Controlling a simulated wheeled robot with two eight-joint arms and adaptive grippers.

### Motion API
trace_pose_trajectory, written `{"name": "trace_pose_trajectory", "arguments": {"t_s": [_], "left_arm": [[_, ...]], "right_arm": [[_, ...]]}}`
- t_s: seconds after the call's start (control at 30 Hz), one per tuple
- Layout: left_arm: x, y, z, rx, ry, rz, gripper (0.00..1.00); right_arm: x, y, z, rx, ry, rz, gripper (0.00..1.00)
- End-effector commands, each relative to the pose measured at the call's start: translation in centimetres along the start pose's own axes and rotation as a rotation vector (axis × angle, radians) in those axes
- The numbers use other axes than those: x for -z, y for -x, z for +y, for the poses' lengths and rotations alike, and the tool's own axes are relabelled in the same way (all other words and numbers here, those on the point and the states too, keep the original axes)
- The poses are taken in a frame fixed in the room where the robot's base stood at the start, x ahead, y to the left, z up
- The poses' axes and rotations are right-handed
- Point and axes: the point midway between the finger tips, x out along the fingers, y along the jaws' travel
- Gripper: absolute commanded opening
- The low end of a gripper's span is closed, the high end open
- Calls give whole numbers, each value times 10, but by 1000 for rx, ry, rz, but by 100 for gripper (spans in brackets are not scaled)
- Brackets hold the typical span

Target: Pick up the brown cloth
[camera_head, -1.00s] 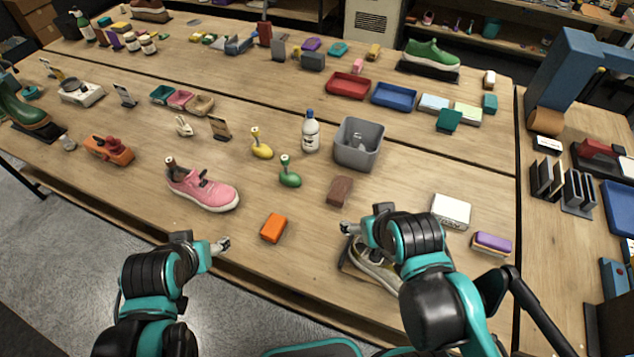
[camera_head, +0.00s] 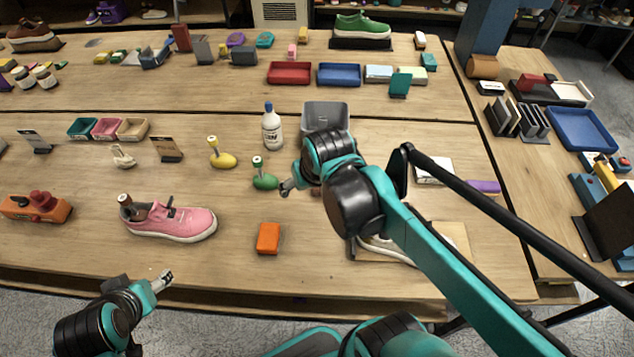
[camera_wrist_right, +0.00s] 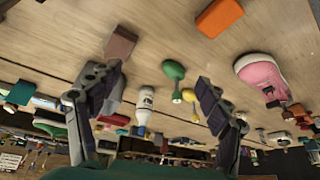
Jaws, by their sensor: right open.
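A small brown block-like piece (camera_wrist_right: 120,45), perhaps the folded brown cloth, lies on the table. It shows beside one finger in the right wrist view; in the head view only a sliver (camera_head: 316,192) shows below my right gripper's wrist. My right gripper (camera_head: 287,187) is open and empty above the table, near the green-headed tool (camera_head: 265,181); its spread fingers also show in the right wrist view (camera_wrist_right: 152,80). The brown piece is not between them. My left gripper (camera_head: 164,280) is over the table's front edge, apart from everything; its jaws are too small to read.
A grey bin (camera_head: 325,113) and white bottle (camera_head: 272,130) stand behind my right gripper. An orange block (camera_head: 268,238) and pink sneaker (camera_head: 172,222) lie to its left. My right arm partly covers another shoe (camera_head: 385,248). A brown roll (camera_head: 482,67) sits on the right table.

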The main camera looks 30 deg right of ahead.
Motion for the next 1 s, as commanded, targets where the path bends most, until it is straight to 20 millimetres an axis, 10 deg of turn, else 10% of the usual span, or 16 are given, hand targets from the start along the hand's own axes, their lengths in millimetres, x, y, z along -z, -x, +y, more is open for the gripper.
{"name": "trace_pose_trajectory", "arguments": {"t_s": [0.53,1.0], "left_arm": [[-14,-20,0,0,0,0,61],[-20,-28,0,0,0,0,61]], "right_arm": [[79,-111,70,-87,-277,-307,78],[83,-181,104,-120,-387,-430,78]]}}
